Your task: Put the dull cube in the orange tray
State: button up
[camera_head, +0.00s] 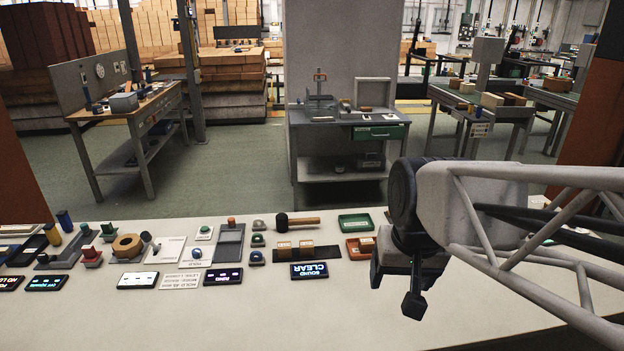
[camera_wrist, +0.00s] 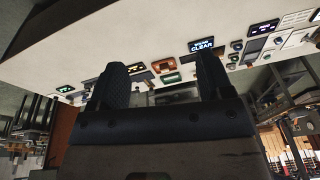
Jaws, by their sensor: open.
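Two tan blocks, one at the left (camera_head: 284,248) and one at the right (camera_head: 306,246), sit on a dark rack (camera_head: 328,250) in the head view. Another tan piece (camera_head: 366,244) lies in the orange tray (camera_head: 349,252). I cannot tell which of these is the dull cube. The orange tray also shows in the wrist view (camera_wrist: 163,65), seen between my fingers. My gripper (camera_head: 412,300) hangs to the right of the tray, apart from it. In the wrist view my gripper (camera_wrist: 165,80) has its two dark fingers wide apart, with nothing held between them.
A green tray (camera_head: 355,222) stands behind the orange one. A mallet (camera_head: 292,221) lies behind the rack and a lit "SOUND CLEAR" display (camera_head: 310,270) in front. Buttons, signs and other displays crowd the left. The bench's front strip (camera_head: 250,320) is clear.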

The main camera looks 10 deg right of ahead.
jog(key=shift+n, duration=0.8)
jog(key=shift+s+a+f, duration=0.1)
jog(key=shift+s+f, duration=0.1)
jog(key=shift+s, duration=0.65)
jog(key=shift+s+d+f, duration=0.1)
jog(key=shift+s+f, duration=0.15)
jog(key=shift+s, duration=0.6)
jog(key=shift+s+a+f, duration=0.1)
jog(key=shift+s+f, duration=0.1)
jog(key=shift+s, duration=0.65)
